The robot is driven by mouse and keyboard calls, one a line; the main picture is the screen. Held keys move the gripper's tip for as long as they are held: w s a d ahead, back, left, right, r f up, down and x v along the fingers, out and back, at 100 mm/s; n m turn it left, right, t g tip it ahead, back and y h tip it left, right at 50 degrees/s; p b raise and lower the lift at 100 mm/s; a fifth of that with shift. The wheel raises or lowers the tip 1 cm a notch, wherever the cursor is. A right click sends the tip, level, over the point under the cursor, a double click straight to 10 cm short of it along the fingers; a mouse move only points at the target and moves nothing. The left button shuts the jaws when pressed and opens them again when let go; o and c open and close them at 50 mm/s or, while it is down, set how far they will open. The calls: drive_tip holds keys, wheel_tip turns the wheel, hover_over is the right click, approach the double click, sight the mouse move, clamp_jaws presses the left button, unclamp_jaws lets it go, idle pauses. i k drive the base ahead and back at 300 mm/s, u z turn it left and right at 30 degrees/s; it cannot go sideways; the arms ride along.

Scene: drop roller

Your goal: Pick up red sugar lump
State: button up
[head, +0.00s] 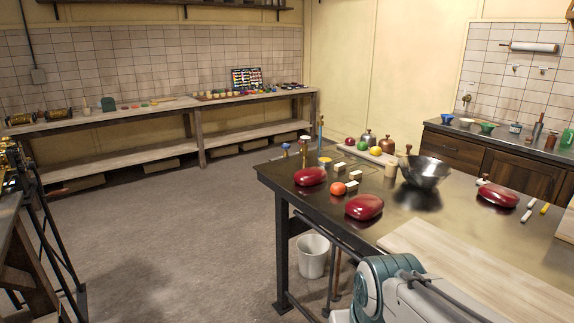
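Three glossy dark red lumps lie on the dark table (290,190). One red lump (310,176) is near the table's far left corner. A second red lump (364,207) is near the left front edge, beside the pale wooden board. A third red lump (497,195) lies at the right. I cannot tell which of them is the sugar lump. Part of my arm shows at the bottom, in front of the board, apart from the lumps. My gripper is not in view.
An orange ball (338,188) sits between the two left lumps. A metal bowl (426,172) stands between the left lumps and the right one. The pale wooden board (470,270) covers the near table. A white bucket (312,256) stands on the floor. Open floor (180,230) lies left.

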sight(350, 141)
drive_tip(key=z, duration=0.25)
drive_tip(key=i, duration=1)
drive_tip(key=z, duration=0.2)
